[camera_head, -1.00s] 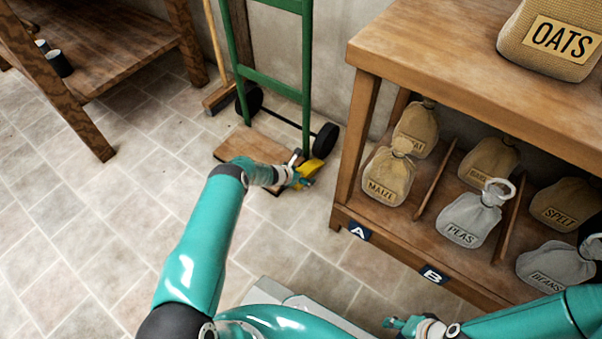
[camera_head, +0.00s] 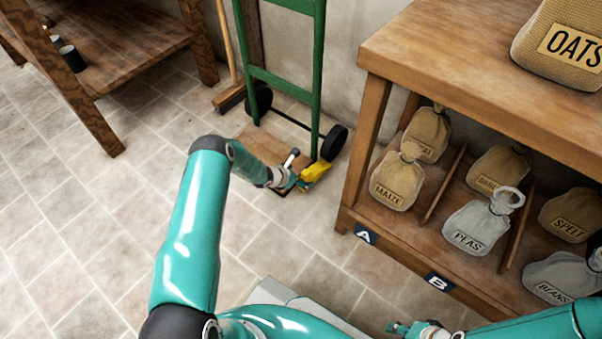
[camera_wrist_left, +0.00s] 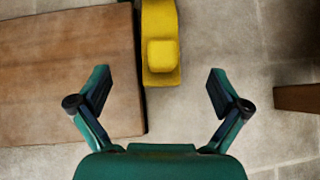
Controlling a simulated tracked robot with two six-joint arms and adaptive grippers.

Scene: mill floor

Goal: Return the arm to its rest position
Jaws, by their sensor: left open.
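My left arm reaches out over the floor, its elbow bent. My left gripper (camera_head: 300,184) is just beside a yellow object (camera_head: 316,171) near the foot of the green hand truck. In the left wrist view the left gripper (camera_wrist_left: 159,76) is open, its fingers spread wide and nothing held between them. The yellow object (camera_wrist_left: 160,55) shows ahead of the gap, apart from both fingers. My right gripper (camera_head: 402,328) shows small at the bottom of the head view, and its jaws are too small to read.
The green hand truck (camera_head: 284,82) stands by the wall, with a brown board (camera_head: 262,146) at its foot. A broom (camera_head: 229,98) leans beside it. The wooden shelf (camera_head: 352,192) with several labelled sacks stands right. A wooden table (camera_head: 130,62) is at left. Tiled floor at left is clear.

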